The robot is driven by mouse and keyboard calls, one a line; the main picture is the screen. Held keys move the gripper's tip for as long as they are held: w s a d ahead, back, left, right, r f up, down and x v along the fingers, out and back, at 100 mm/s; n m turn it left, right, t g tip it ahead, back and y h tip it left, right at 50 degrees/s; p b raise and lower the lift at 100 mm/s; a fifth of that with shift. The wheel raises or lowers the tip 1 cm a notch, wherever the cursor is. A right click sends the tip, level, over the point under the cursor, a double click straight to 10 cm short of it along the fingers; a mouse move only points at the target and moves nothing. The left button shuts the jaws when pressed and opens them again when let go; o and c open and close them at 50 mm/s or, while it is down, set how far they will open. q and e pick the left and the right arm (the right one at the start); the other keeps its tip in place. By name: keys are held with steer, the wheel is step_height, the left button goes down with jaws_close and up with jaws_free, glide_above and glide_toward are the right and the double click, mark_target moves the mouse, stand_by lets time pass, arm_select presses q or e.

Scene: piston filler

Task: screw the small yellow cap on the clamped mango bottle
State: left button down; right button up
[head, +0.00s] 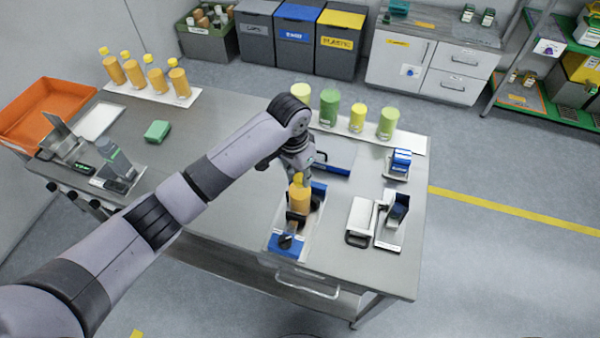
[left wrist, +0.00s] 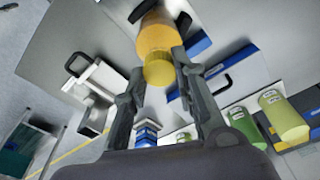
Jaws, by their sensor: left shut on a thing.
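The orange mango bottle (head: 299,200) stands upright in a clamp with a blue base (head: 290,241) near the front of the bench. It also shows in the left wrist view (left wrist: 155,36). The small yellow cap (left wrist: 158,73) is at the bottle's top, in line with it; I cannot tell how far down it sits. My left gripper (left wrist: 159,67) reaches down from above and is shut on the cap, one finger on each side. In the head view my wrist partly hides the cap (head: 297,180). My right gripper is in neither view.
Green and yellow containers (head: 329,108) stand in a row on a white mat behind the clamp. A blue-edged tray (head: 335,165) lies just behind it. Small devices (head: 391,220) stand to the right. Several capped orange bottles (head: 134,72) stand at the back left.

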arm_select(q)
steer(key=m, duration=0.7)
steer(key=shift+g, duration=0.4)
steer(key=c, duration=1.2)
jaws_free()
steer(key=n, duration=0.3)
steer(key=shift+n, duration=0.3)
steer(key=n, duration=0.4)
steer(key=shift+s+t, duration=0.1)
steer(key=shift+t, duration=0.3)
steer(key=n, duration=0.7)
steer(key=shift+y, duration=0.4)
